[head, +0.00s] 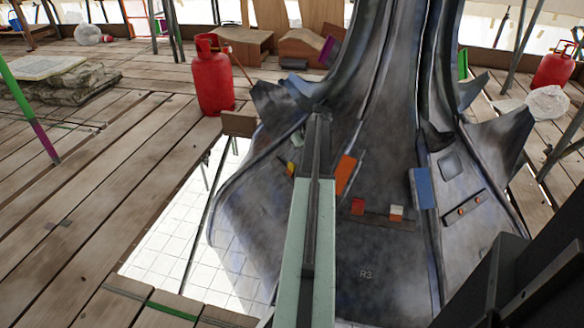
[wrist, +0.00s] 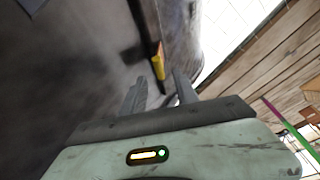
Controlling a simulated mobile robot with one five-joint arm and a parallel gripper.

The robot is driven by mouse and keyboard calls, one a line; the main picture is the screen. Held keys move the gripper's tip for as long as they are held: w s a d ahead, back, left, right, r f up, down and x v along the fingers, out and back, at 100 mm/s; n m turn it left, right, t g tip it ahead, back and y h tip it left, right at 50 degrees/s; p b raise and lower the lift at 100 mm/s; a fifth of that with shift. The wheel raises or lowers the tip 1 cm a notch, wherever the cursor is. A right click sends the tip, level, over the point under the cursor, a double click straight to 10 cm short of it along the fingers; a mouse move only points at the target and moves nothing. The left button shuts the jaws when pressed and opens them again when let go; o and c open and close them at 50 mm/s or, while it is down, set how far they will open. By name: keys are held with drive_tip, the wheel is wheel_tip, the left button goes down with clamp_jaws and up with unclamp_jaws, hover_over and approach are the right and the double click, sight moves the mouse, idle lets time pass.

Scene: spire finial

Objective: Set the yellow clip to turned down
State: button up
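The yellow clip (wrist: 158,67) shows in the wrist view on the dark metal surface, just beyond and between my two fingertips. Dark and orange-brown parts adjoin its far end. My gripper (wrist: 160,80) is open, with a gap between the fingers; I cannot tell if either finger touches the clip. In the head view only a small bit of the yellow clip (head: 291,168) shows, left of my arm. My arm covers the area beside it, and the fingers are hard to make out there.
The grey metal spire (head: 390,250) carries an orange plate (head: 345,174), a red block (head: 358,206), a red-and-white block (head: 396,212) and a blue plate (head: 421,188). A red gas cylinder (head: 212,75) stands behind left on planks. A floor opening (head: 180,240) lies left of the spire.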

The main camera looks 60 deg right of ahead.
sight(292, 163)
drive_tip(key=b+x, duration=0.5)
drive_tip(key=x, duration=0.1)
drive_tip(key=shift+f, duration=0.35)
drive_tip(key=shift+r, duration=0.15)
clamp_jaws()
drive_tip(key=shift+d+f+y+b, duration=0.25)
drive_tip(key=shift+d+y+b, duration=0.05)
drive_tip(key=shift+b, duration=0.05)
drive_tip(key=shift+s+d+t+y, duration=0.1)
drive_tip(key=shift+t+y, duration=0.3)
unclamp_jaws()
drive_tip(key=shift+r, duration=0.1)
